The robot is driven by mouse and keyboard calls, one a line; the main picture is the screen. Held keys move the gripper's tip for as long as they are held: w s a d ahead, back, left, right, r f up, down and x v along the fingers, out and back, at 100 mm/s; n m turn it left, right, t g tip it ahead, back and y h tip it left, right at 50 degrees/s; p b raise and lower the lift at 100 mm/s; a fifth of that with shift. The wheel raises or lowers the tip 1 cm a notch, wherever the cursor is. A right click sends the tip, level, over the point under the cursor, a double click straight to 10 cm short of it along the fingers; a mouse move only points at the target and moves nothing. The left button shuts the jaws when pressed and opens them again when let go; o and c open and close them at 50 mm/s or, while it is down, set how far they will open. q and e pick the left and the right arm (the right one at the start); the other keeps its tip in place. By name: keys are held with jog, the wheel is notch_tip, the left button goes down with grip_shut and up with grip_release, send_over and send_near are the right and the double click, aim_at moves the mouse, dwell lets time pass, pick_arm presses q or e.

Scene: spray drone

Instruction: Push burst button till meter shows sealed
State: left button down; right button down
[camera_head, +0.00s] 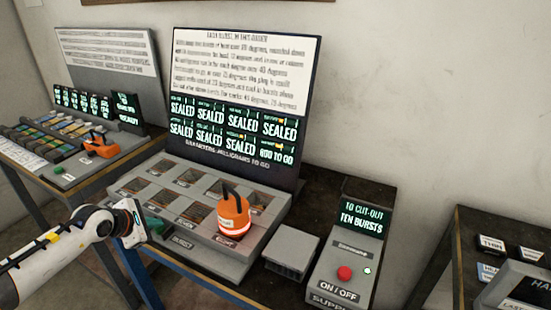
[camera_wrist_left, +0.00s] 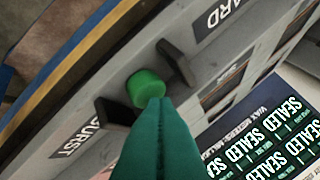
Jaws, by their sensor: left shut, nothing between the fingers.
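My left gripper (camera_head: 152,226) is shut and empty at the front left of the grey console, by the BURST label (camera_head: 183,242). In the left wrist view, its teal fingertips (camera_wrist_left: 157,102) are at the round green button (camera_wrist_left: 146,88) beside the BURST label (camera_wrist_left: 82,140). They overlap the button's edge; I cannot tell whether they press it. The meter screen (camera_head: 238,130) shows SEALED in several cells. Its bottom right cell (camera_head: 277,154) seems to read 800 TO GO. An orange sprayer (camera_head: 233,215) stands on the console's right front. My right gripper is not in view.
Dark guards (camera_wrist_left: 178,63) flank the green button. A supply box (camera_head: 345,262) with a red button and a screen reading TEN BURSTS stands to the right. A grey block (camera_head: 291,255) lies between it and the console. Another station (camera_head: 85,150) stands at left.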

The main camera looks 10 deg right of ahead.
aim_at(156, 230)
pick_arm(q)
jog(key=shift+f, duration=0.25)
jog(key=shift+r, duration=0.1)
jog(key=shift+r+p, duration=0.4)
jog(key=shift+r, duration=0.6)
jog(key=shift+r+p, duration=0.35)
jog(key=shift+r, duration=0.3)
notch_tip(156, 230, up, 5)
jog(key=shift+f+p, duration=0.15)
jog(key=shift+p, duration=0.8)
